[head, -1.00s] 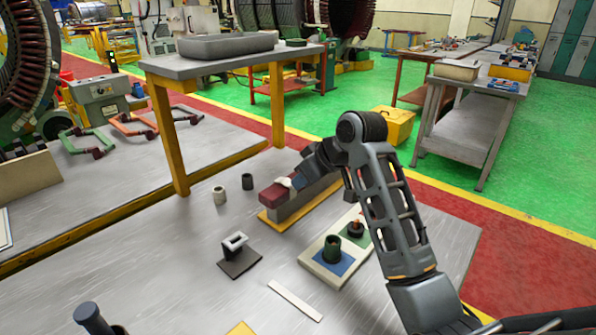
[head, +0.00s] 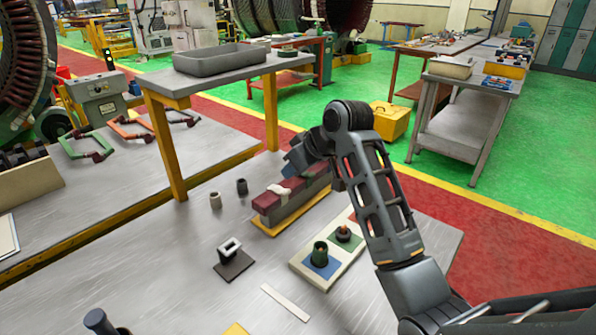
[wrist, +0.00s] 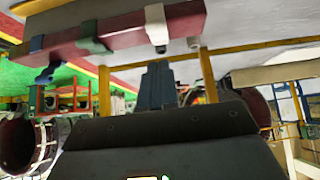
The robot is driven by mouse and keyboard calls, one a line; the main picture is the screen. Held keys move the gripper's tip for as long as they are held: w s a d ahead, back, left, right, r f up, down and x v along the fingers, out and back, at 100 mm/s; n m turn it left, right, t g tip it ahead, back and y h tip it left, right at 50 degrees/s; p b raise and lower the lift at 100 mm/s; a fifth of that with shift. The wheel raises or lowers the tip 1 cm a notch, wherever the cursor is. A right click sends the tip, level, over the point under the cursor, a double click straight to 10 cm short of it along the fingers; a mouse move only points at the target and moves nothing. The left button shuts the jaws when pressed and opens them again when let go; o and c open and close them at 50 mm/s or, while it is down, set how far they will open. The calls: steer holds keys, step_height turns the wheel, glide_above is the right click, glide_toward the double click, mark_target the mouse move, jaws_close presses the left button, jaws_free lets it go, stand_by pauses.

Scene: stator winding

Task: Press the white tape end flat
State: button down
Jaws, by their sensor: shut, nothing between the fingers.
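A dark red bar (head: 303,189) lies along a grey block on a yellow base. White tape (head: 279,189) wraps its top near the left end. In the wrist view the bar (wrist: 122,35) crosses the top, with the white tape band (wrist: 156,25) around it. My gripper (head: 296,162) is above and behind the bar, apart from the tape. In the wrist view my gripper's fingers (wrist: 156,78) are together and empty, below the bar in the picture.
A cream tray (head: 299,264) with two dark cylinders on blue and green pads stands right of centre. A dark stand (head: 233,265), a white strip (head: 285,302) and two small cups (head: 228,194) share the table. A raised bench (head: 225,66) stands behind.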

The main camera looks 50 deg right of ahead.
steer(key=b+v, duration=0.2)
steer(key=v, duration=0.8)
steer(key=shift+s+f, duration=0.3)
steer(key=shift+s, duration=0.1)
